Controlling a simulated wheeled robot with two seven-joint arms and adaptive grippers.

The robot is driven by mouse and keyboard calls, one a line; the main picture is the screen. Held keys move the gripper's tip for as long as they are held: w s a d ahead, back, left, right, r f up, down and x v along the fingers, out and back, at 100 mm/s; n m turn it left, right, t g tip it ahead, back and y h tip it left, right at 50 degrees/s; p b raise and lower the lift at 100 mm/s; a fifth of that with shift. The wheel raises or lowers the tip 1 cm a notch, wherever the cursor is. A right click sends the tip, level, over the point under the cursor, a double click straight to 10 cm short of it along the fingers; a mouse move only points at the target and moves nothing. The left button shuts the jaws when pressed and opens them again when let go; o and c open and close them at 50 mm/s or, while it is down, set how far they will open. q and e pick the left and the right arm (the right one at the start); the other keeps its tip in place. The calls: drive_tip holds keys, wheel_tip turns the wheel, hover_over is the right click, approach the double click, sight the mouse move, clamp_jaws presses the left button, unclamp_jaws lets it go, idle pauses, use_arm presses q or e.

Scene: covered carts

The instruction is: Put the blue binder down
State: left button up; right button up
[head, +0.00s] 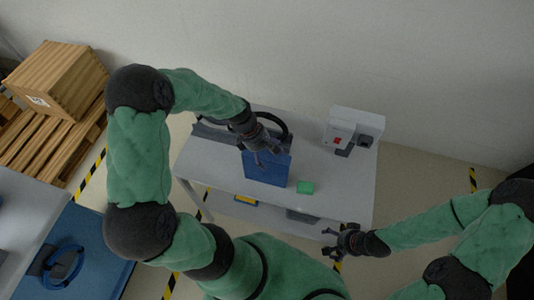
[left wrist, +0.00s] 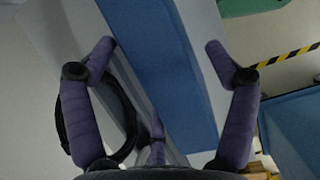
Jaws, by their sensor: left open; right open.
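The blue binder (head: 267,170) is at the front of the grey-white table (head: 215,167), below my left gripper (head: 261,158). It looks upright, but I cannot tell for sure whether it rests on the tabletop. In the left wrist view the binder (left wrist: 170,75) is a long blue band between the two spread purple fingers, with a gap on each side. My left gripper is open. My right gripper (head: 335,241) is open and empty, in front of the table's right part and away from the binder.
A dark, curved object (head: 287,122) is behind my left gripper. A white box with a red part (head: 344,127) stands at the back right. A blue-covered cart (head: 95,240) is at lower left.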

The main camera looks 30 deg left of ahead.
use_arm(q)
drive_tip(key=p+v, duration=0.1)
drive_tip(key=v, duration=1.1)
drive_tip(key=shift+r, duration=0.15)
idle(0.3)
